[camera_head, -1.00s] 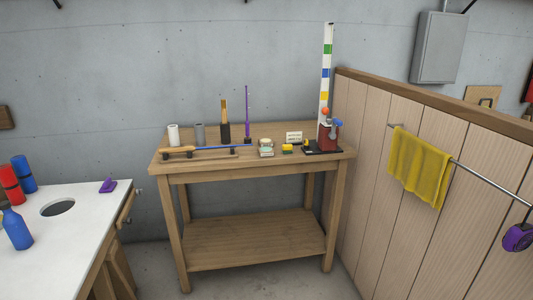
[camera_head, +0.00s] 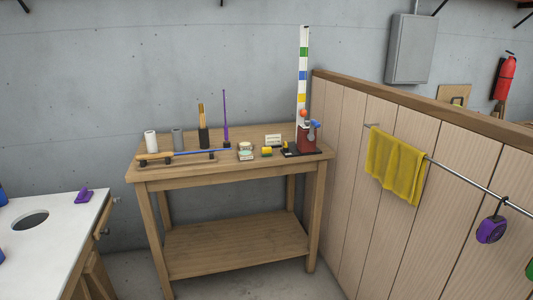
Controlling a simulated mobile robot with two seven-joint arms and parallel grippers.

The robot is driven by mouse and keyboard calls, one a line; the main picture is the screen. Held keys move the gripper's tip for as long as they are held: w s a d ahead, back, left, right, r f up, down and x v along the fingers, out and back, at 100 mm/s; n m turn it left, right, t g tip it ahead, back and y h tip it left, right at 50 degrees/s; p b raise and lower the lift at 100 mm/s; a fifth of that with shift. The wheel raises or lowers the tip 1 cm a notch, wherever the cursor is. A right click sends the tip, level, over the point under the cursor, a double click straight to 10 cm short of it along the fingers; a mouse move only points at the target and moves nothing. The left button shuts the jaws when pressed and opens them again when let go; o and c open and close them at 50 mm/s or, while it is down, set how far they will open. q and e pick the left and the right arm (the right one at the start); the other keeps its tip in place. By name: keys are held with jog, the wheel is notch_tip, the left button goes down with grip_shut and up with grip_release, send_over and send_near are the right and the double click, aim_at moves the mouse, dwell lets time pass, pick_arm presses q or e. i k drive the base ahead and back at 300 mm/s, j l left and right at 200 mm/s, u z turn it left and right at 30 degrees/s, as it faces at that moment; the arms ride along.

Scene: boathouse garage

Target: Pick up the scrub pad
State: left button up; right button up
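A small yellow block (camera_head: 267,151) lies near the front of the wooden workbench top, right of a small jar (camera_head: 245,151). It may be the scrub pad, but it is too small to tell for sure. A small purple object (camera_head: 84,195) sits on the white counter at the left; I cannot tell what it is. Neither of my grippers is in view.
The wooden workbench (camera_head: 175,178) also holds cylinders, upright brushes, a rod on a rack and a red device with a tall striped post (camera_head: 303,80). A wood-panelled partition (camera_head: 345,170) with a yellow towel (camera_head: 395,165) stands right. The white counter (camera_head: 62,222) stands left.

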aim_at(266, 151)
jog(key=i+j, duration=0.1)
jog(key=i, duration=1)
jog(key=j+z, duration=0.05)
